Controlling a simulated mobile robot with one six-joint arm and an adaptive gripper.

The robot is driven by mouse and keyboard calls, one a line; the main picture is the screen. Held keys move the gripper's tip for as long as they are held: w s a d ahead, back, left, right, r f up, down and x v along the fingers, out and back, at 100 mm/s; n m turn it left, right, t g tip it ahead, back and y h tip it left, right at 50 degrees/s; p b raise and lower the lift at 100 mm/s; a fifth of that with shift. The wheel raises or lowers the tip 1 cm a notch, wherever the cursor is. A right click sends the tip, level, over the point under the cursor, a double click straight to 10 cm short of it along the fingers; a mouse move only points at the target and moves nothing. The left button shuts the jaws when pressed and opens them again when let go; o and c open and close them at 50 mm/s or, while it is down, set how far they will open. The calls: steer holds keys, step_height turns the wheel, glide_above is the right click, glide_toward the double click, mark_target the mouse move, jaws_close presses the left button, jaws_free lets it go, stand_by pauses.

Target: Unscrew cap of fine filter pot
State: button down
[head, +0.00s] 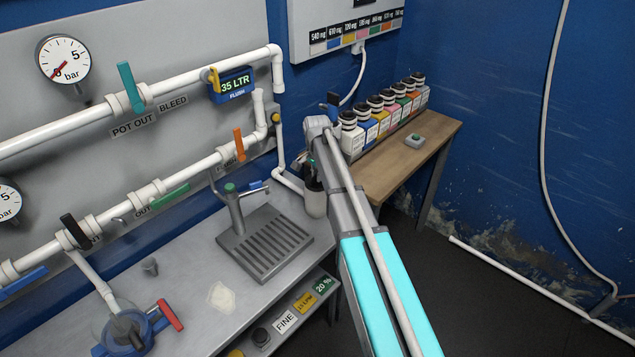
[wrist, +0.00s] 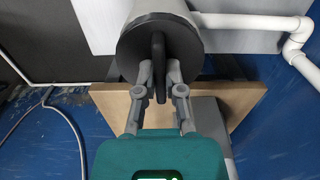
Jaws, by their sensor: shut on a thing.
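The filter pot is a pale grey cylinder (wrist: 168,7) at the top of the wrist view. Its round black cap (wrist: 136,46) faces the camera, with a raised black bar (wrist: 158,66) across it. My gripper (wrist: 158,80) is shut on this bar, one finger on each side. In the head view, a pale pot (head: 316,205) stands beside the bench's right end, below the white pipe. My gripper (head: 314,182) is at its top, small and dark there. My arm covers part of that area, so the grip itself is unclear in the head view.
A wooden table (head: 400,168) with several capped bottles (head: 382,113) stands behind my arm. White pipes (head: 282,140) run close beside the pot. The drain-grid tap stand (head: 264,243) is on the bench to the left. Floor to the right is mostly clear.

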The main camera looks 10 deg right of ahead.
steer(key=n, duration=0.4)
steer(key=shift+n, duration=0.7)
steer(key=n, duration=0.3)
steer(key=shift+n, duration=1.3)
steer(key=shift+n, duration=1.2)
steer(key=shift+d+n, duration=0.1)
steer(key=shift+n, duration=1.6)
